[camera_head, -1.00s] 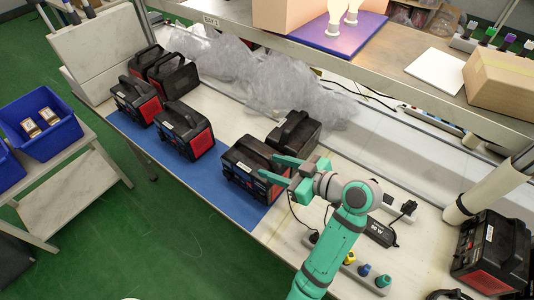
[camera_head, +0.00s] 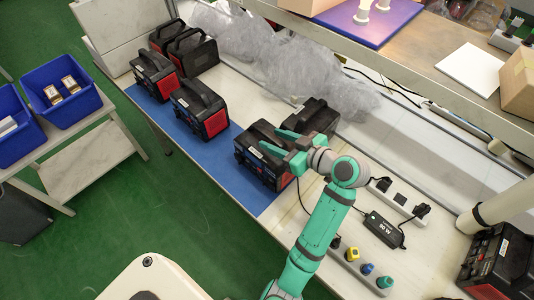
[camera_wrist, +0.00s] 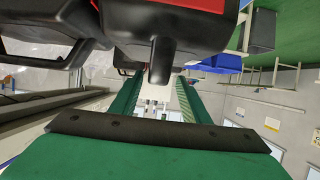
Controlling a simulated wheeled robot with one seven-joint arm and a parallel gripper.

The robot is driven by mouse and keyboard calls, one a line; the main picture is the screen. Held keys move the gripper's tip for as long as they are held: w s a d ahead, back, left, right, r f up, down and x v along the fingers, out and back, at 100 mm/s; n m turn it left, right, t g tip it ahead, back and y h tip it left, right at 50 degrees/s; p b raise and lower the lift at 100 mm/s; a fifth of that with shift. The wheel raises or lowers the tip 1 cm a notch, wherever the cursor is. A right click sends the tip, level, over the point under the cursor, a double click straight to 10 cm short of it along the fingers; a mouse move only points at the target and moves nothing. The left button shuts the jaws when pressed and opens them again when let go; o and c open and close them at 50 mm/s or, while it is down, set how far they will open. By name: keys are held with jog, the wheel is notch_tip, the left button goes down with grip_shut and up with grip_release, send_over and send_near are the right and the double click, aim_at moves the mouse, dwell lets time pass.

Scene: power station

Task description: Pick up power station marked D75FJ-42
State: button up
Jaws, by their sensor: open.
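Several black power stations with red side panels stand on the workbench. My gripper (camera_head: 270,140) is open over the nearest one (camera_head: 254,166), at the front edge of the blue mat (camera_head: 223,160). A second station (camera_head: 318,117) stands right behind it. In the wrist view, a black handle part (camera_wrist: 161,60) is between my open fingers (camera_wrist: 157,88), under a dark body with a red panel. I cannot tell whether the fingers touch it. Farther left stand stations (camera_head: 201,110), (camera_head: 154,76), (camera_head: 193,50). The markings are too small to read.
Crumpled clear plastic (camera_head: 300,78) lies behind the stations, under a shelf (camera_head: 425,50). A power strip (camera_head: 358,266) and a black adapter (camera_head: 384,229) lie right of my gripper. Another station (camera_head: 497,258) stands far right. A blue bin (camera_head: 75,112) is on a side table at left.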

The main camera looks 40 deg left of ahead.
aim_at(268, 136)
jog(key=shift+w+x, duration=0.2)
jog(key=shift+x, duration=1.6)
grip_shut()
jog(key=shift+w+r, duration=0.1)
jog(key=shift+r, duration=0.1)
